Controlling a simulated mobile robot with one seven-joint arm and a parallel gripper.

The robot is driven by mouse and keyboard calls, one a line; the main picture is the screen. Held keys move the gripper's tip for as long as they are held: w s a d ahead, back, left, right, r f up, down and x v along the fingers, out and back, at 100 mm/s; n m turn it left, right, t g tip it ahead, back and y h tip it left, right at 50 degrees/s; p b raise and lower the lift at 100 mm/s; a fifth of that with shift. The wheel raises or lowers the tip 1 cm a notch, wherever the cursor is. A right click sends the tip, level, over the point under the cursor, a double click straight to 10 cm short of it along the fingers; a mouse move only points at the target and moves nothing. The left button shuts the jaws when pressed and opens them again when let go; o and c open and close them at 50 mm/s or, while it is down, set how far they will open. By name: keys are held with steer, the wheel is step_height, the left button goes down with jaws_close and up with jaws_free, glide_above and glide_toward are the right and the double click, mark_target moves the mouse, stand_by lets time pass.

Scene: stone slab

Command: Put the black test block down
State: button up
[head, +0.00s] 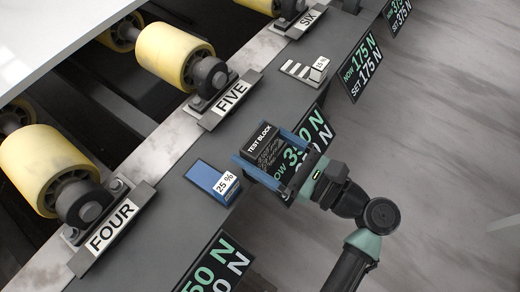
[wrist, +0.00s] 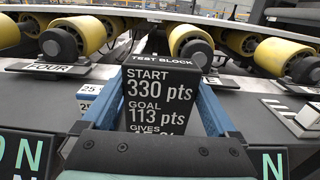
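The black test block (head: 262,137) is between the two blue fingers of my gripper (head: 270,153), over the dark ledge by the roller line. In the wrist view the test block (wrist: 160,92) stands upright, facing me, with white print reading START 330 pts, GOAL 113 pts; its lower part is hidden by my gripper. The blue fingers (wrist: 160,108) lie along its left and right sides and look closed on it. I cannot tell whether its bottom touches the ledge.
A blue block marked 25 % (head: 208,178) lies on the ledge left of my gripper. A pale stepped piece (head: 303,70) lies farther up. Plates FOUR (head: 112,228), FIVE (head: 232,98) and SIX (head: 307,20) line the yellow rollers (head: 175,52). Number displays (head: 362,68) edge the ledge.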

steer(key=c, duration=0.7)
jaws_close()
steer(key=shift+r, duration=0.15)
